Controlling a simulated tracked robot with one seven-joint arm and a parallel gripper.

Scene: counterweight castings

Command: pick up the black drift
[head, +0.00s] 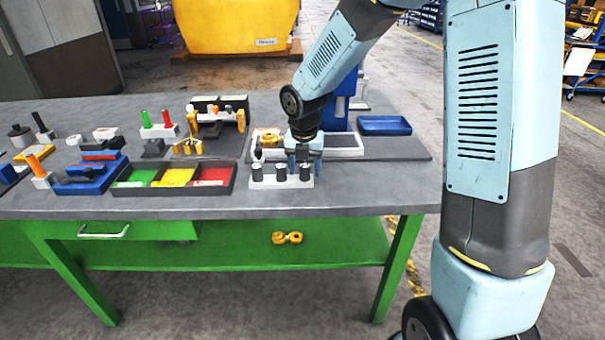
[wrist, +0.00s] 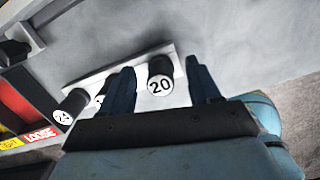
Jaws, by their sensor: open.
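A white block (head: 269,183) at the table's front edge holds three black cylinders in a row. The right one, marked 20 (wrist: 160,86), stands upright between my fingers; it also shows in the head view (head: 306,173). The left one, marked 24 (wrist: 66,112), is clear of my gripper; the middle one is partly hidden behind my left finger in the wrist view. My gripper (head: 303,163) is open, pointing down, and I cannot tell whether a finger touches the cylinder. A black rod (head: 39,122) stands tilted at the far left. No label shows which piece is the drift.
A black tray with green, yellow and red compartments (head: 174,192) lies just left of the block. Behind are a white tray (head: 345,146), a blue tray (head: 384,125) and a blue column (head: 340,108). The grey tabletop (head: 380,182) right of the block is clear.

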